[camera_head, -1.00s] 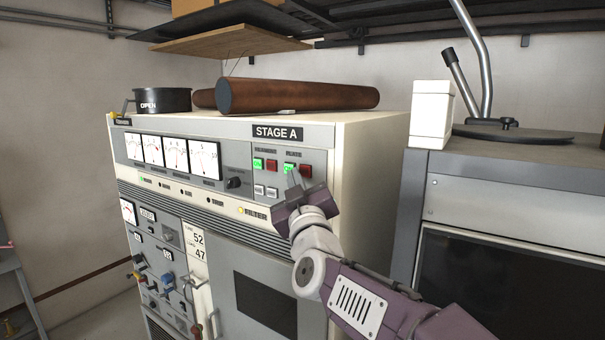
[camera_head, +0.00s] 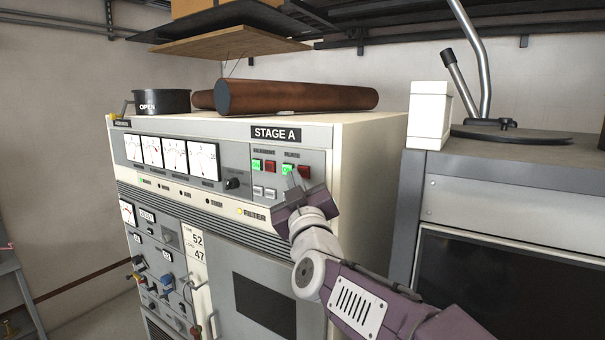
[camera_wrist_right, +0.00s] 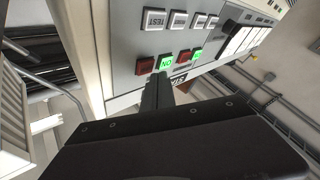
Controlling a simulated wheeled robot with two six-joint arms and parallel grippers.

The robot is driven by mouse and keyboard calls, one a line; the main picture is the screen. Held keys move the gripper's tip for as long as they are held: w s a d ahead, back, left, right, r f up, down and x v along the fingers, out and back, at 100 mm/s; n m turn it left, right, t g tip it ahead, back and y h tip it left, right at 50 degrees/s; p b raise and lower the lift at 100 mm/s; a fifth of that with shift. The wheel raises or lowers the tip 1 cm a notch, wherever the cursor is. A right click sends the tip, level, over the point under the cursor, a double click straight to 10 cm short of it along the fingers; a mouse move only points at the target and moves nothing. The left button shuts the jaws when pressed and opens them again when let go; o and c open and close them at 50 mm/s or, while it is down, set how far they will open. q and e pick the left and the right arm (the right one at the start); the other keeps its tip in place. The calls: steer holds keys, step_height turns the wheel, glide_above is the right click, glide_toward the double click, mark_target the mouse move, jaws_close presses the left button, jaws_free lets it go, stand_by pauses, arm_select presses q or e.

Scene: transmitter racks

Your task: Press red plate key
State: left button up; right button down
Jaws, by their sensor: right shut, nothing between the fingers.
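The red plate key (camera_head: 304,172) is at the right end of the key row on the STAGE A panel, under the plate label. The lit green plate key (camera_head: 287,169) is just left of it. In the right wrist view, upside down, the red plate key (camera_wrist_right: 145,65) is left of the green ON key (camera_wrist_right: 166,62). My right gripper (camera_head: 294,178) is shut and empty, its tips just below these two keys. In the wrist view the shut fingers (camera_wrist_right: 158,88) point between them. I cannot tell whether they touch the panel. My left gripper is not in view.
A second green key (camera_head: 257,165) and red key (camera_head: 270,166) sit to the left. White keys (camera_head: 264,191) lie below. A brown cylinder (camera_head: 300,97) lies on the cabinet top. A grey cabinet (camera_head: 490,190) stands close on the right.

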steer(key=shift+w, duration=0.1)
stand_by(0.7)
steer(key=shift+w+d, duration=0.25)
steer(key=shift+w+d, duration=0.2)
steer(key=shift+w, duration=0.1)
stand_by(1.0)
steer(key=shift+s+a, duration=0.45)
steer(key=shift+s, duration=0.2)
steer(key=s+a, duration=0.1)
steer(key=s, duration=0.1)
steer(key=s+a+p, duration=0.1)
steer(key=s+a, duration=0.1)
stand_by(0.3)
